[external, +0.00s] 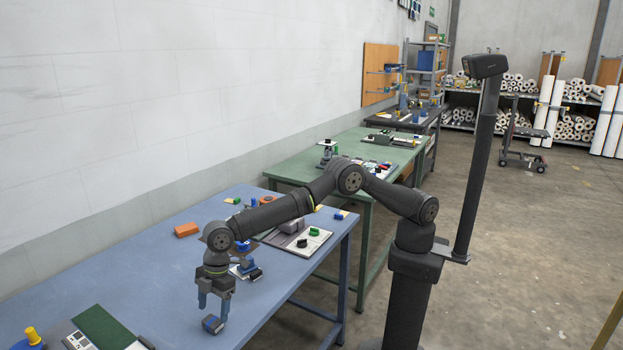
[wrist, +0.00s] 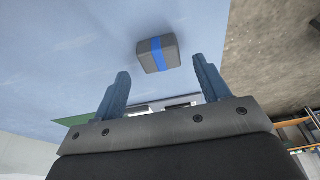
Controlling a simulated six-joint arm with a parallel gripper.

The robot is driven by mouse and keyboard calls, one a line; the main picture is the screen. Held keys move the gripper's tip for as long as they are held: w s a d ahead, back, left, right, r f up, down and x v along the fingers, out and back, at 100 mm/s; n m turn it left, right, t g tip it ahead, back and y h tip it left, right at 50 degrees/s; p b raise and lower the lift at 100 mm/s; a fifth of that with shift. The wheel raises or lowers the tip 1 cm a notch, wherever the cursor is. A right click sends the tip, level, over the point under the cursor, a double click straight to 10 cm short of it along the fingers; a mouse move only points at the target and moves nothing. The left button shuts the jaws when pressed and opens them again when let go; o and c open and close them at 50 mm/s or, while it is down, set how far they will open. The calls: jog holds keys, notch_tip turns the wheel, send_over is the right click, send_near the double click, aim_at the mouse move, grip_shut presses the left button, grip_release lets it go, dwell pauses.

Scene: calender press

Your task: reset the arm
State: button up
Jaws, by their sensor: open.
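My gripper (external: 214,303) hangs at the end of my outstretched arm, pointing down over the blue table (external: 170,275) near its front edge. In the wrist view its two blue fingers (wrist: 161,86) are spread apart with nothing between them. A small dark grey block with a blue band (wrist: 158,54) lies on the table just beyond the fingertips. It also shows in the external view (external: 212,324), right below the fingers. I cannot tell the exact gap between the fingertips and the block.
An orange block (external: 187,230) lies at the back of the blue table. A light board with green and black knobs (external: 297,240) lies to the right. A dark green panel (external: 103,327) is at the near left. A green table (external: 340,155) stands behind.

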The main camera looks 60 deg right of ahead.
aim_at(213, 320)
jog(key=x, duration=0.3)
jog(key=shift+f, duration=0.35)
notch_tip(213, 320, up, 5)
jog(key=shift+w+f, duration=0.1)
jog(key=w+d+r, duration=0.6)
jog(key=d+r, duration=0.1)
jog(key=d, duration=0.3)
jog(key=w+d+m, duration=0.2)
jog(key=w+d, duration=1.6)
jog(key=d, duration=0.2)
jog(key=shift+t, duration=0.3)
jog(key=a+f, duration=0.2)
jog(key=a, duration=0.2)
jog(key=s+a+f, duration=0.1)
jog(key=a+f, duration=0.2)
jog(key=s+a+f, duration=0.1)
jog(key=a+f, duration=0.1)
jog(key=a, duration=0.2)
jog(key=shift+s+a+f, duration=0.1)
jog(key=shift+a+f, duration=0.1)
jog(key=shift+a, duration=0.1)
jog(key=shift+d, duration=0.1)
jog(key=w+d+r, duration=0.2)
jog(key=d+r, duration=0.4)
jog(key=d, duration=0.4)
jog(key=s+a, duration=0.5)
jog(key=a, duration=0.1)
jog(key=shift+a+r+n, duration=0.15)
jog(key=shift+r+n, duration=0.15)
jog(key=shift+r, duration=0.1)
